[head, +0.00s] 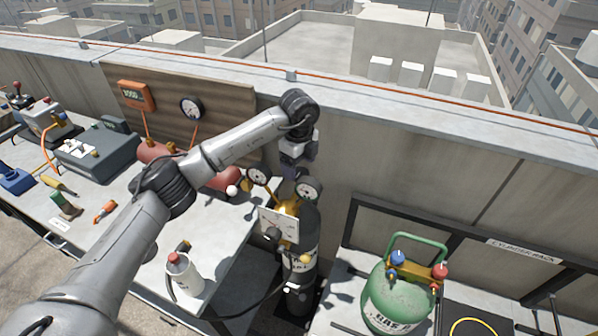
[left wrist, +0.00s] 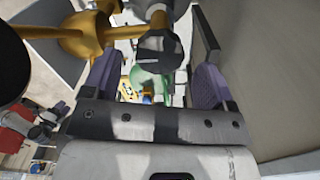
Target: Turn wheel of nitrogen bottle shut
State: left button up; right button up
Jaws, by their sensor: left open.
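The nitrogen bottle (head: 306,232) is a dark grey cylinder standing upright beside the bench, with a brass regulator, two round gauges and a white tag at its top. My left gripper (head: 298,171) is over the top of the bottle, just behind the gauges. In the left wrist view the gripper (left wrist: 155,82) is open, its purple-padded fingers apart. A dark round knob, which looks like the valve wheel (left wrist: 160,50), shows between and beyond the fingers on a brass stem. I cannot tell whether a finger touches it. In the head view the gripper hides the wheel. My right gripper is not in view.
A green gas cylinder (head: 398,300) with blue and red valves stands at the right by the cylinder rack (head: 520,250). A bench (head: 120,215) with instruments, a white bottle (head: 184,275) and tools lies left. The parapet wall (head: 420,165) is close behind the gripper.

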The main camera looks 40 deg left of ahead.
pick_arm(q)
jog(key=shift+f, duration=1.25)
jog(key=shift+c, duration=0.2)
jog(key=c, duration=0.9)
